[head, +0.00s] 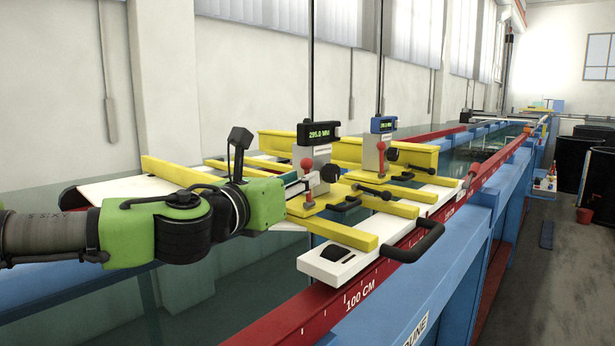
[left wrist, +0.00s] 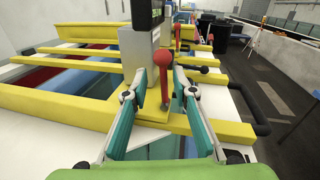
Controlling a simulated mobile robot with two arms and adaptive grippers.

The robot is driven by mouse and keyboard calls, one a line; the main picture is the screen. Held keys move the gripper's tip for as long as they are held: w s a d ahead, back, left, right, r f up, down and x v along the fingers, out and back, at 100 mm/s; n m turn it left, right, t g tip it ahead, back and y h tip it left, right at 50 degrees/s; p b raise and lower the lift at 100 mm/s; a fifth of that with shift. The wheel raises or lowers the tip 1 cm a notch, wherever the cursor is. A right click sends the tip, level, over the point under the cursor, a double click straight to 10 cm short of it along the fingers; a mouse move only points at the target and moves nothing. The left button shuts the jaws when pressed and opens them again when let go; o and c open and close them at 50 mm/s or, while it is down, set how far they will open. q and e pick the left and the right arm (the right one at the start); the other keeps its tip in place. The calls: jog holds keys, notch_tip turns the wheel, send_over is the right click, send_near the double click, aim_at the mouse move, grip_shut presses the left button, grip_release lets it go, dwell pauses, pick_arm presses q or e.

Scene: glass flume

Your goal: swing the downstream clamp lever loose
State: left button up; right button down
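The nearer point gauge (head: 316,157) has a dark display and a grey body on a yellow carriage. A clamp lever with a red ball end (head: 307,165) stands at its near side; it also shows upright in the left wrist view (left wrist: 163,78). My left gripper (head: 306,186) reaches in from the left beside this lever. In the left wrist view its two teal-padded fingers (left wrist: 160,88) are spread, with the red lever between them and gaps on both sides. Which lever is downstream is not marked. My right gripper is not in view.
A second gauge with a blue display (head: 383,125) and its own red-ended lever (head: 381,147) stands farther back. A black knob (head: 330,173) sits right beside the nearer lever.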

pick_arm(q)
jog(key=shift+w+d, duration=0.4)
jog(key=shift+w, duration=0.15)
jog(key=shift+w+d+r, duration=0.1)
jog(key=shift+d+r, duration=0.05)
jog(key=shift+d, duration=0.05)
jog(key=shift+w+d+r, duration=0.1)
jog(key=shift+w+d, duration=0.2)
jog(key=shift+d, duration=0.1)
jog(key=shift+w, duration=0.1)
jog(key=shift+c, duration=0.3)
grip_shut()
jog(key=shift+r, duration=0.1)
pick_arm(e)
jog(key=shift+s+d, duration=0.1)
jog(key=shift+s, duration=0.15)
